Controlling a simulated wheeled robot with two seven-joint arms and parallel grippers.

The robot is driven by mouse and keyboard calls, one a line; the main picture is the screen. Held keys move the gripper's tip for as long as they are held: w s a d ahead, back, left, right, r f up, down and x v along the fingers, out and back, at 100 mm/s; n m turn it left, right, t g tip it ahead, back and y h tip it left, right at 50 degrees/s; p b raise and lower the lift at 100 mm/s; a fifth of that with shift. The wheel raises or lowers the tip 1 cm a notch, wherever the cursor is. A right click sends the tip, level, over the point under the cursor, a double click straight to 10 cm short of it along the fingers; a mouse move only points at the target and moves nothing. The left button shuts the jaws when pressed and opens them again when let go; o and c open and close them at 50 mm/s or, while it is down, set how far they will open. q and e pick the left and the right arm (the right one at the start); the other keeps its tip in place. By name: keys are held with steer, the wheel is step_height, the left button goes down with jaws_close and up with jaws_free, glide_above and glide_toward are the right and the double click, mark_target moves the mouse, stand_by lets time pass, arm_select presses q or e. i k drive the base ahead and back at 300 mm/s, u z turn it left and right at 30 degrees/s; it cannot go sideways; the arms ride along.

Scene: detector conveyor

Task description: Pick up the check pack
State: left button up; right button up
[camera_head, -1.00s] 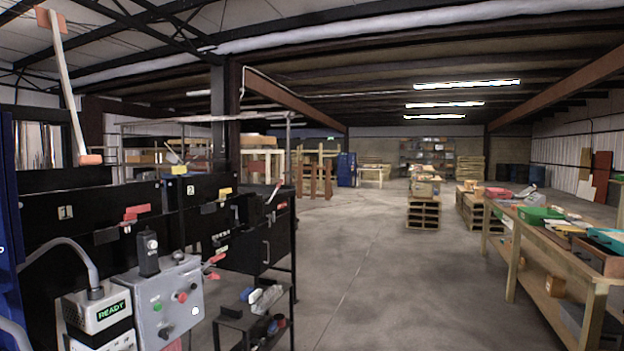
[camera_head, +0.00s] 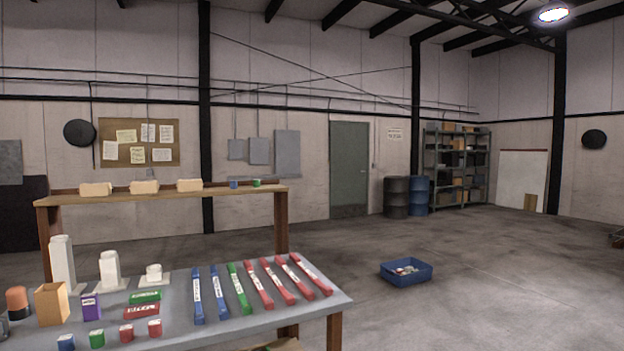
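I cannot tell which item is the check pack, as the labels are too small to read. A grey-topped table (camera_head: 225,322) at the lower left carries several labelled bars in blue, green and red, such as a red bar (camera_head: 285,281). Left of them lie a flat green pack (camera_head: 145,297) and a flat red pack (camera_head: 142,311). A purple box (camera_head: 91,307) and an open tan box (camera_head: 52,304) stand further left. Small blocks sit at the front edge, among them a green one (camera_head: 97,339). Neither gripper is in view.
A wooden bench (camera_head: 230,196) with tan blocks stands behind the table. A blue bin (camera_head: 405,273) lies on the floor to the right. Drums (camera_head: 396,197) and a shelf rack (camera_head: 458,165) stand by the back wall near a door (camera_head: 349,170). The right floor is clear.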

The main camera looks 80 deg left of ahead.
mark_target(146, 187)
steer(key=u, duration=1.45)
steer(key=i, duration=4.65)
steer(key=u, duration=2.15)
steer(key=i, duration=4.7)
